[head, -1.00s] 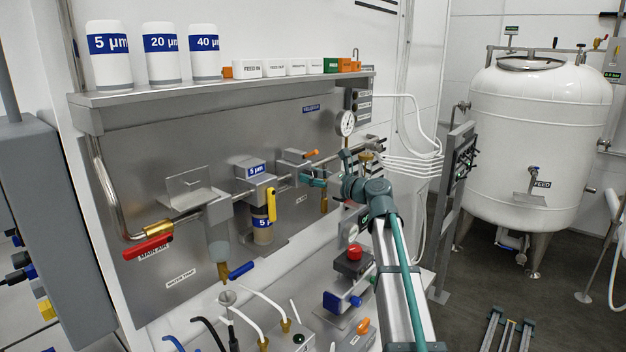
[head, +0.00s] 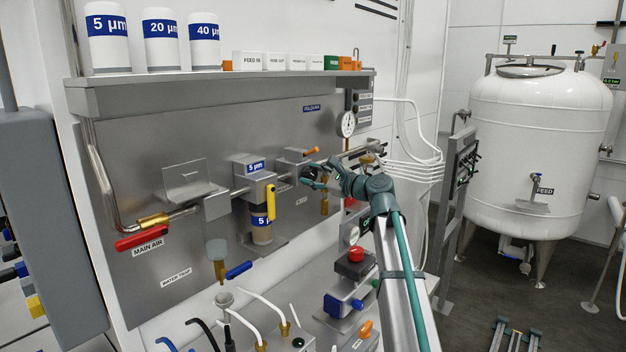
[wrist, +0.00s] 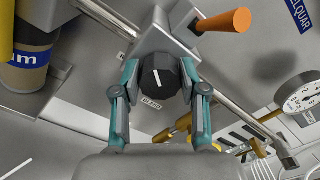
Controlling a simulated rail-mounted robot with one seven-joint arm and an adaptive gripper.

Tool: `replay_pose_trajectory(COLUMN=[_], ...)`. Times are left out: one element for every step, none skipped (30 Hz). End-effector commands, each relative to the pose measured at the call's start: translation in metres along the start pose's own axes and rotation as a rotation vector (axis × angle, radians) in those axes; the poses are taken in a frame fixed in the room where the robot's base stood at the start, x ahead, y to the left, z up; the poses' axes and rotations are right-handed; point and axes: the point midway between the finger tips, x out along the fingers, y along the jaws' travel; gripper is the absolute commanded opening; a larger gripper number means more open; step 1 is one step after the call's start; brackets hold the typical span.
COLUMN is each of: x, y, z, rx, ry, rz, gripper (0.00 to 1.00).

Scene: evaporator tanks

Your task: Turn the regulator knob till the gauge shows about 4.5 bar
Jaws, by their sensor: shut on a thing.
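The regulator knob (wrist: 158,78) is black and faceted with a white pointer line, on the underside of a grey regulator block (wrist: 160,42) in the wrist view. My gripper (wrist: 160,82) is shut on it, one teal finger on each side. In the head view my gripper (head: 314,176) is at the regulator on the steel panel, and its fingers partly hide the knob. The round white gauge (head: 347,124) stands above and to the right of it. The gauge also shows at the right edge of the wrist view (wrist: 302,93), cut off; its reading is too small to tell.
An orange lever (wrist: 225,21) sits close beside the regulator block. A filter bowl with a yellow handle (head: 271,202) and the red main air handle (head: 144,239) are to the left. A shelf (head: 220,83) runs above. A white tank (head: 539,140) stands at right.

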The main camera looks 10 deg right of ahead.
Motion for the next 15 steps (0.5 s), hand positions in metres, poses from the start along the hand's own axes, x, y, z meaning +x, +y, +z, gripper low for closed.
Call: replay_pose_trajectory(x=[0.0, 0.0, 0.0, -0.0001, -0.0001, -0.0001, -0.0001, -0.0001, -0.0001, -0.0001, -0.0001, -0.0001, -0.0001, -0.0001, -0.0001], y=[0.0005, 0.0004, 0.0004, 0.0004, 0.0003, 0.0003, 0.0003, 0.0002, 0.0002, 0.0002, 0.0002, 0.0002, 0.0002, 0.0002, 0.0002], z=[-0.0004, -0.0003, -0.0002, -0.0001, 0.0, 0.0001, 0.0001, 0.0001, 0.0001, 0.0001, 0.0001, 0.0001, 0.0001, 0.0001, 0.0001], rx=[-0.007, -0.01, -0.013, -0.014, -0.015, -0.015, -0.015, -0.015, -0.015, -0.015, -0.015, -0.015, -0.015, -0.014, -0.014], ry=[0.0, 0.0, 0.0, 0.0, 0.0, 0.0, 0.0, 0.0, 0.001, 0.001, 0.001, 0.001, 0.001, 0.001, 0.001], rz=[0.001, 0.001, 0.001, 0.001, 0.001, 0.001, 0.001, 0.001, 0.001, 0.001, 0.001, 0.001, 0.001, 0.001, 0.001], gripper=[0.08, 0.08, 0.08, 0.08, 0.08, 0.08, 0.08, 0.08, 0.08, 0.08, 0.08, 0.08, 0.08, 0.44, 0.51])
